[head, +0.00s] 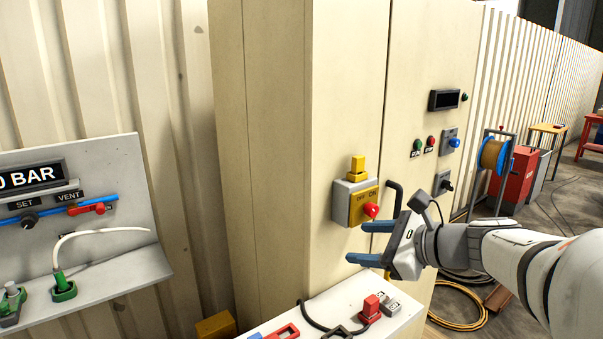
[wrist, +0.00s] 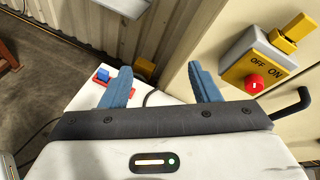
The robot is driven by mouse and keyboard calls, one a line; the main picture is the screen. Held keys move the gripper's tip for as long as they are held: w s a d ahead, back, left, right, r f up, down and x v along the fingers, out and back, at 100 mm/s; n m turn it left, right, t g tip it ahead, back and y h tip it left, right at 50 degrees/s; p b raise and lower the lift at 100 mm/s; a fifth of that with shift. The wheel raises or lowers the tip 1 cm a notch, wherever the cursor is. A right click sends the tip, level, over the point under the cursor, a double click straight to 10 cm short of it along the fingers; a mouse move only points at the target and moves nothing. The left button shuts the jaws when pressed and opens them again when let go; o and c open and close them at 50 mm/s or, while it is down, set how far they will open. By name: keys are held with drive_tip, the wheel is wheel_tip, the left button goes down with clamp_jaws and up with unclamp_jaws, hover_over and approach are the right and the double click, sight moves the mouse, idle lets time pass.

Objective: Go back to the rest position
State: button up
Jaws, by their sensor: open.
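My gripper (head: 366,243) is open and empty in front of the cream cabinet (head: 280,150), with its two blue fingers pointing left in the head view. In the wrist view my gripper (wrist: 163,88) shows its fingers spread wide with nothing between them. A yellow and grey switch box (head: 355,202) marked OFF and ON, with a red knob, is on the cabinet just above the fingers. In the wrist view the switch box (wrist: 255,65) lies right of the fingers, apart from them.
A white bench (head: 340,305) below holds red and grey parts; it also shows in the wrist view (wrist: 85,95). A pressure panel (head: 85,200) stands at left. A black handle (head: 396,200) juts out beside my gripper. A cable reel (head: 494,155) and red cabinet (head: 515,180) stand behind my arm.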

drive_tip(key=s+a+f+n+g+h, duration=0.3)
drive_tip(key=s+f+n+g+h, duration=0.15)
drive_tip(key=s+f+n, duration=0.5)
drive_tip(key=s+d+f+n+g+h, duration=0.1)
drive_tip(key=s+d+f+n+h, duration=0.3)
drive_tip(key=n, duration=0.8)
drive_tip(key=s+d+h, duration=0.1)
drive_tip(key=s+d, duration=0.1)
drive_tip(key=s, duration=0.1)
drive_tip(key=shift+f+h, duration=0.25)
drive_tip(key=shift+h, duration=0.1)
